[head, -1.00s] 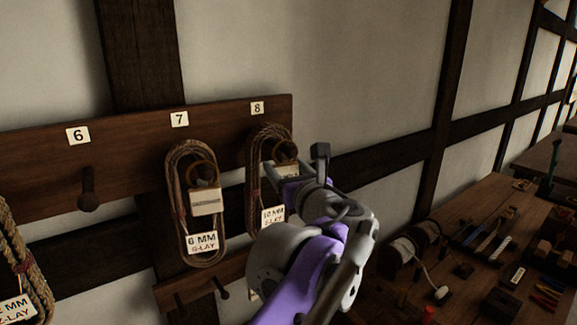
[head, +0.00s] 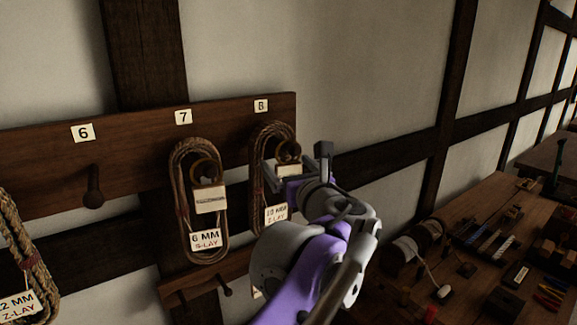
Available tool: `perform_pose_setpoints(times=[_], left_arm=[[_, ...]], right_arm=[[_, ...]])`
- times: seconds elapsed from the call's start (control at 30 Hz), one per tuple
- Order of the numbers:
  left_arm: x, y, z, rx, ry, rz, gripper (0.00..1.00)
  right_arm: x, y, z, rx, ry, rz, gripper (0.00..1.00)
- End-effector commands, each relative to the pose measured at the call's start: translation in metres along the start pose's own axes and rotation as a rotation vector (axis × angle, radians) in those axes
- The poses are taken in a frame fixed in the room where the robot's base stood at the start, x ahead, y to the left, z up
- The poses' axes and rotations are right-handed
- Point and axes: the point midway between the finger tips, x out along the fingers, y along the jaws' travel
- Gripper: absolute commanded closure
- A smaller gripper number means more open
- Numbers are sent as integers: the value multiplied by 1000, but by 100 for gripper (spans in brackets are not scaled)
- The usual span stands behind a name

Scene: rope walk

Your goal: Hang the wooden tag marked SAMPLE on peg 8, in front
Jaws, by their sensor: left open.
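Peg 8 is under the number plate 8 (head: 261,105) at the right end of the board, and a rope coil (head: 257,160) labelled 10 MM Z-LAY hangs there. A small pale tag (head: 289,170) with a dark ring (head: 288,150) is at this peg, in front of the coil. The ring appears to be around the peg end. The tag's writing is too small to read. My left gripper (head: 297,172) is open, with its fingers on either side of the tag; any contact is hard to tell. My right gripper is not in view.
Peg 7 holds a 6 MM coil (head: 181,215) with another ringed tag (head: 210,199) in front. Peg 6 (head: 94,187) is bare. A lower rail (head: 195,283) has small pegs. A workbench (head: 490,212) with tools and spools stands at right.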

Motion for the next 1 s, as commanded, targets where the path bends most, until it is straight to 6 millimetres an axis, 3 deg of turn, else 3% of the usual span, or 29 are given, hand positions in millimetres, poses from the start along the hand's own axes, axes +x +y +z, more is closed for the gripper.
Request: perform_pose_setpoints(times=[0.23,0.6,0.83,0.93,1.0], left_arm=[[-10,-1,0,0,1,-3,0],[-81,-1,-1,-1,1,-5,0],[-105,1,-2,-5,4,0,0],[-102,13,-15,-50,41,23,0],[-95,32,-38,-128,101,59,0]], right_arm=[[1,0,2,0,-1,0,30],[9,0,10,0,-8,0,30],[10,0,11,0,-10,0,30],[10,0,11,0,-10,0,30],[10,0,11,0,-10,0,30]])
